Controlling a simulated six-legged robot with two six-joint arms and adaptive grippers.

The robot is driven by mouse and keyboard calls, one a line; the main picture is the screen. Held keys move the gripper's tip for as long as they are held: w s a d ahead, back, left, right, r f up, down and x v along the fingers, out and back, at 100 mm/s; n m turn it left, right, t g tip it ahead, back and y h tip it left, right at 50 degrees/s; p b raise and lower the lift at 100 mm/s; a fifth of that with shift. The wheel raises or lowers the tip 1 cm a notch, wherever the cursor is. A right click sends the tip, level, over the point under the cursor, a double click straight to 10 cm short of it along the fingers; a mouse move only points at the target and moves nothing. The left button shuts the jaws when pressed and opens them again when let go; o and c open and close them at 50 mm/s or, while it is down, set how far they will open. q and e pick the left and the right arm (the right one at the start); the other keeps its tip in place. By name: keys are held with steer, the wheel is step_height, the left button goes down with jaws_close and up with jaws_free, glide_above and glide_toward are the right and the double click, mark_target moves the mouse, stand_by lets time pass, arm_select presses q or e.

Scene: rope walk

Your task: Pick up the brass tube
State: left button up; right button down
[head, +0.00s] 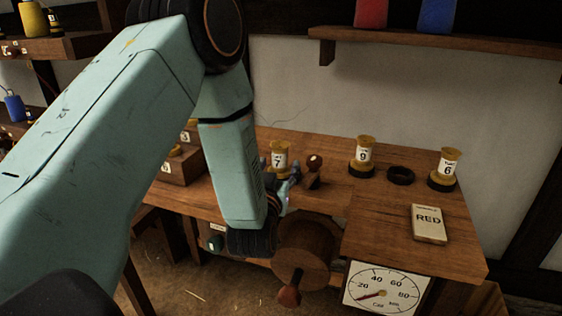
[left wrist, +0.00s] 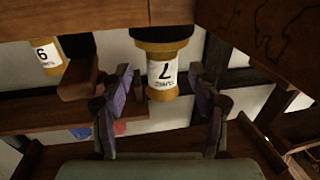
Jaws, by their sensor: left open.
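Several brass tubes with white number labels stand on the wooden bench, and the task does not say which is meant. The tube marked 7 (head: 279,155) is nearest my left gripper (head: 287,192), which is partly hidden by my left arm. In the left wrist view, the tube marked 7 (left wrist: 162,75) appears upside down between the two open fingers (left wrist: 161,92), with a gap on each side. No contact shows. Tubes marked 9 (head: 364,154) and 6 (head: 444,166) stand upright in dark bases farther right. My right gripper is not in view.
A wooden handled piece (head: 313,172) stands just right of the tube marked 7. An empty dark ring (head: 401,176), a RED card box (head: 428,224), a gauge (head: 384,291) and a wooden drum (head: 305,247) are nearby. A shelf (head: 430,40) hangs above.

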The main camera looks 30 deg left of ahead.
mark_target(279, 164)
arm_select(q)
steer(key=x, duration=0.4)
steer(key=shift+s+a+f, duration=0.1)
steer(key=shift+a+f, duration=0.1)
steer(key=shift+a, duration=0.05)
steer(key=shift+w, duration=0.25)
steer(key=shift+s+d+r, duration=0.15)
steer(key=shift+d, duration=0.05)
steer(key=shift+s+a, duration=0.1)
steer(key=shift+c, duration=0.5)
steer(key=c, duration=1)
jaws_close()
